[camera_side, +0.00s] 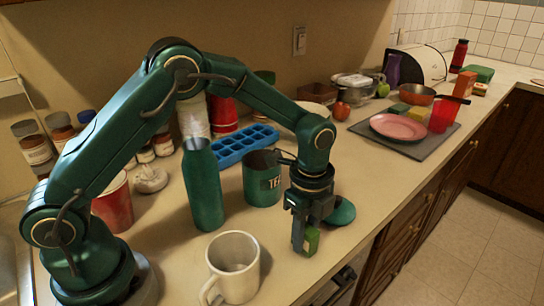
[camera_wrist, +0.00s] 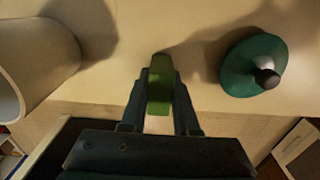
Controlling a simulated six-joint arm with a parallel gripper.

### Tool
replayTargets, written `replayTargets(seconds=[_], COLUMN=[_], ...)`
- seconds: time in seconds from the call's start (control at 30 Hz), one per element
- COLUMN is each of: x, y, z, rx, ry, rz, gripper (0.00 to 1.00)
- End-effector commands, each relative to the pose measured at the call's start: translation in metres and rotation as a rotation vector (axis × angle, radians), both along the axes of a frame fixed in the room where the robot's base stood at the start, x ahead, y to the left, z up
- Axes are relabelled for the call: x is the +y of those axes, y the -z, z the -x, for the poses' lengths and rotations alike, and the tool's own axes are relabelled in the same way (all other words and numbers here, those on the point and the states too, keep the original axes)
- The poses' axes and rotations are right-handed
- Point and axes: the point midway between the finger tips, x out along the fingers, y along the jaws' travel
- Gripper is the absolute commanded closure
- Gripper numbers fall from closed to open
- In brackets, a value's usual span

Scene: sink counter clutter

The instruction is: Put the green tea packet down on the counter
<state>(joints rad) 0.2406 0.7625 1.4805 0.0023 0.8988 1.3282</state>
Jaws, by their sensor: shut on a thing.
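The green tea packet (camera_side: 312,240) is held between the fingers of my gripper (camera_side: 306,238), close to the front edge of the counter (camera_side: 285,278). In the wrist view the packet (camera_wrist: 160,92) sits upright between the two fingertips of my gripper (camera_wrist: 158,100), with the pale counter (camera_wrist: 150,25) behind it. I cannot tell whether the packet touches the counter. My gripper is shut on it, and the fingers hide part of its sides.
A white mug (camera_side: 233,265) stands left of my gripper. A dark green lid (camera_side: 341,212) with a knob lies just right of it. A green tea canister (camera_side: 262,180) and green bottle (camera_side: 203,185) stand behind. A blue ice tray (camera_side: 246,145) lies further back.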

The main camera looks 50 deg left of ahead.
Motion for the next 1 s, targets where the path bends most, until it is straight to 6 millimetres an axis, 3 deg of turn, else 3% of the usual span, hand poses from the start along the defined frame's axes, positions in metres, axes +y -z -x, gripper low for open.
replayTargets(seconds=[0.23,0.27,0.33,0.73,0.87,1.0], x=[0.000,0.000,0.000,0.000,0.000,0.000], y=[0.003,0.003,0.003,-0.002,-0.019,-0.049], z=[0.000,0.000,0.000,0.000,-0.001,-0.002], rx=[0.001,0.001,0.000,-0.002,-0.005,-0.009], ry=[0.000,0.000,0.000,0.000,0.000,0.000], rz=[0.000,0.000,0.000,0.001,0.001,0.002], gripper=[1.00,0.67,0.41,0.41,0.41,0.41])
